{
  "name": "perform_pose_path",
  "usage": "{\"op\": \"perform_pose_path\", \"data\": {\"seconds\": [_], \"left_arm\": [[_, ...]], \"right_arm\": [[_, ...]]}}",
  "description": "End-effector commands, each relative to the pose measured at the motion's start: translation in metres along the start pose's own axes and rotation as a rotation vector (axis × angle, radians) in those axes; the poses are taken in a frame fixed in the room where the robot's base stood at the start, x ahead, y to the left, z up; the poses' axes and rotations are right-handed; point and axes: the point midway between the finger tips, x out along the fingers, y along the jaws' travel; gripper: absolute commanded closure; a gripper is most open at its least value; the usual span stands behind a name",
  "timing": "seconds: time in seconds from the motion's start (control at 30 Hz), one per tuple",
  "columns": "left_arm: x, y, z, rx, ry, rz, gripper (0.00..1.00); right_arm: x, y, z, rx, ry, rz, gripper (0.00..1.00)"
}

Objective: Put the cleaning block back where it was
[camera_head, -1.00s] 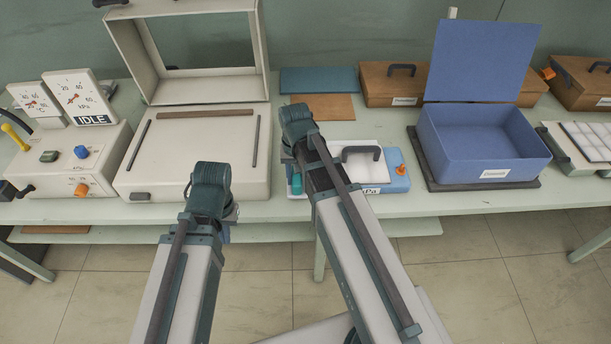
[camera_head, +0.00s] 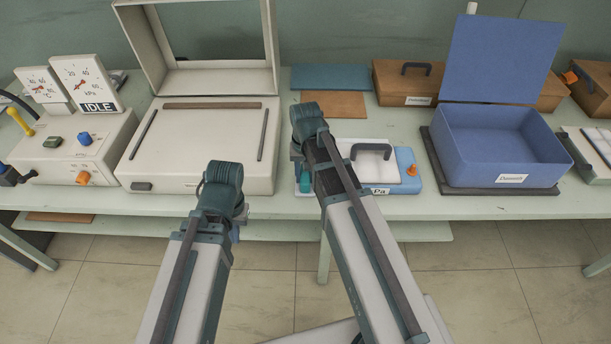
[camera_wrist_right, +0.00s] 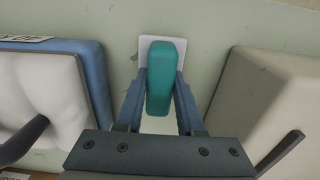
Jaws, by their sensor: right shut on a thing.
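The cleaning block is a teal, rounded block (camera_wrist_right: 166,85) in the right wrist view. My right gripper (camera_wrist_right: 160,100) is shut on it, with one finger on each side. A small white pad (camera_wrist_right: 146,46) shows behind the block on the table; I cannot tell whether the block touches it. In the head view a bit of the teal block (camera_head: 305,182) shows beside my right arm, between the cream press and the blue-and-white device. My left gripper (camera_head: 236,230) hangs in front of the press near the table's front edge, its fingers hidden by the wrist.
The cream press (camera_head: 197,185) with its raised lid stands left of the block, the blue-and-white device (camera_head: 408,172) right of it. A blue open box (camera_head: 500,165) sits further right. A gauge panel (camera_head: 70,150) is at far left. Teal and brown sheets lie behind.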

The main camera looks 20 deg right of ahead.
Motion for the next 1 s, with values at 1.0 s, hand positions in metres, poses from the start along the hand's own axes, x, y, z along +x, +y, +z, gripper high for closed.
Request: {"op": "perform_pose_path", "data": {"seconds": [1.0], "left_arm": [[-0.042, -0.004, 0.002, 0.000, 0.000, 0.000, 1.00]], "right_arm": [[-0.042, 0.000, 0.000, 0.000, 0.000, 0.000, 0.33]]}}
